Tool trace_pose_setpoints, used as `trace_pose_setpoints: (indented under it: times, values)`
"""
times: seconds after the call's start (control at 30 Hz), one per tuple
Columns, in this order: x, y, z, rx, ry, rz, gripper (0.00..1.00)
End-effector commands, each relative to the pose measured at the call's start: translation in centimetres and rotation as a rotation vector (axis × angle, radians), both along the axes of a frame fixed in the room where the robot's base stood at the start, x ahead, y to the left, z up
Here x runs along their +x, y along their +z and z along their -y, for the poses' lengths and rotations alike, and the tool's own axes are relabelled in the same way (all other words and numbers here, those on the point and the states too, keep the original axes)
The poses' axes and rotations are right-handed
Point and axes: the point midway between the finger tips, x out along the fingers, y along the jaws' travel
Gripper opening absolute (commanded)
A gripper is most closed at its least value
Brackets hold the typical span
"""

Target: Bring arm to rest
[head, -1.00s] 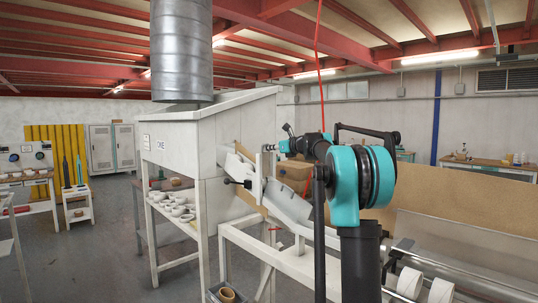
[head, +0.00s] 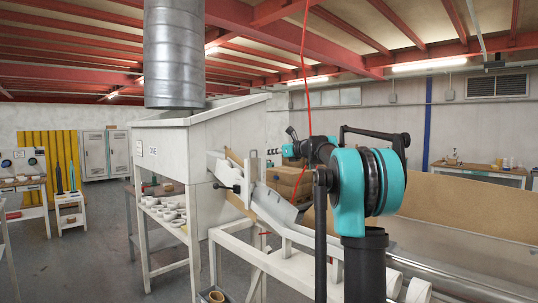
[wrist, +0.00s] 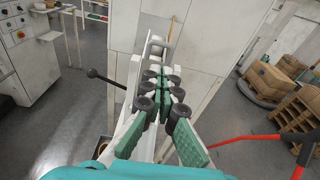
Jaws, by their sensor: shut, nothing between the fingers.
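My arm (head: 368,182), teal and black, stands in the right half of the head view, its outer links reaching away from the camera towards the white machine. My gripper (wrist: 160,78) shows in the wrist view with its green-padded fingers drawn together. It is shut and empty. Its fingertips appear in front of the white machine's side and over the pale chute; I cannot tell the gap. In the head view the fingers are too small and partly hidden to make out.
The white machine (head: 198,150) with a metal duct (head: 174,55) stands left of my arm. A pale chute (head: 270,207) slopes from it down towards my arm. White rolls (head: 417,290) lie at the lower right. Cardboard boxes (wrist: 268,75) stand on the wrist view's right. Grey floor is open at left.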

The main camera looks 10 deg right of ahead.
Motion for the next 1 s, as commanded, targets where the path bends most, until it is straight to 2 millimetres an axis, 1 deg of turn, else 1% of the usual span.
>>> trace_pose_setpoints:
  times: [0.4, 0.47, 0.53, 0.57, 0.67, 0.7, 0.77, 0.8, 0.87, 0.9, 0.97, 1.0]
  values:
    - [-0.4, -0.1, 0.0, -0.008, 0.004, 0.001, 0.00]
    - [-0.9, -0.7, -0.3, -0.040, 0.014, 0.009, 0.00]
    - [-2.0, -2.4, -1.1, -0.120, 0.040, 0.029, 0.00]
    - [-2.8, -3.4, -1.5, -0.169, 0.058, 0.041, 0.00]
    - [-6.2, -8.0, -3.0, -0.385, 0.136, 0.095, 0.00]
    - [-7.9, -10.1, -3.6, -0.482, 0.177, 0.121, 0.00]
    - [-10.5, -13.4, -4.3, -0.630, 0.243, 0.160, 0.00]
    - [-12.2, -15.6, -4.7, -0.723, 0.288, 0.186, 0.00]
    - [-15.0, -18.8, -5.1, -0.858, 0.361, 0.225, 0.00]
    - [-16.8, -20.9, -5.2, -0.945, 0.410, 0.251, 0.00]
    - [-19.7, -24.0, -5.4, -1.071, 0.490, 0.288, 0.00]
    - [-21.6, -26.0, -5.3, -1.152, 0.543, 0.313, 0.00]
